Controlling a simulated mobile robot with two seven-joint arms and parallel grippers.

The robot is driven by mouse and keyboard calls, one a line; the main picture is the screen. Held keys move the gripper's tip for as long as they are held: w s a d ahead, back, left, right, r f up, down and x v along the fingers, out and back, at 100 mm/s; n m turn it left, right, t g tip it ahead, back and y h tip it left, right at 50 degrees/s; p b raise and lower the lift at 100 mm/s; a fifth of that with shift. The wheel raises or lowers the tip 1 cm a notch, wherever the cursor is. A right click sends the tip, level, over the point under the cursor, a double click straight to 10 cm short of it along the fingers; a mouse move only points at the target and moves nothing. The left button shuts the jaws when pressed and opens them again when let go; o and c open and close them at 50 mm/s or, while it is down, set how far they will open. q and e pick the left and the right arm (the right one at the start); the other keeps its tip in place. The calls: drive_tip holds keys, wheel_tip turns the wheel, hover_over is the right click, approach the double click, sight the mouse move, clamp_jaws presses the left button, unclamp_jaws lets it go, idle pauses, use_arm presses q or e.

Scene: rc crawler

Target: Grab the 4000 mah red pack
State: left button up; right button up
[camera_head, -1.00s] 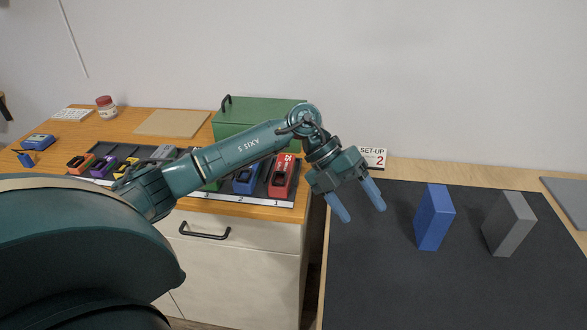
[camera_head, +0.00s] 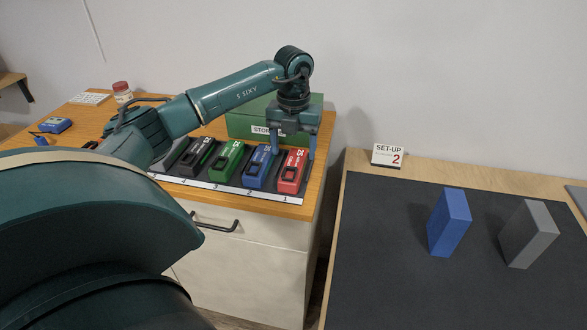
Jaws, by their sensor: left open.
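The red pack (camera_head: 291,174) lies in the rightmost slot of a dark tray (camera_head: 220,187), by the number 1 on its white front strip. Its capacity print is too small to read. My left gripper (camera_head: 292,156) points down over the far end of the red pack, open, with one finger on each side. I cannot tell whether the fingers touch the pack. My right gripper is not in view.
Blue (camera_head: 259,167), green (camera_head: 226,160) and black (camera_head: 194,156) packs lie left of the red one. A green storage box (camera_head: 245,125) stands close behind. A blue block (camera_head: 449,222) and a grey block (camera_head: 527,233) stand on the dark mat (camera_head: 390,280) at right.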

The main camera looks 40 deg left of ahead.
sight(294, 165)
use_arm(q)
drive_tip(key=f, duration=0.2)
drive_tip(key=f+p, duration=0.1)
drive_tip(key=f, duration=0.2)
drive_tip(key=shift+w+a+f, duration=0.1)
drive_tip(key=shift+w+a, duration=0.1)
drive_tip(key=c, duration=1.3)
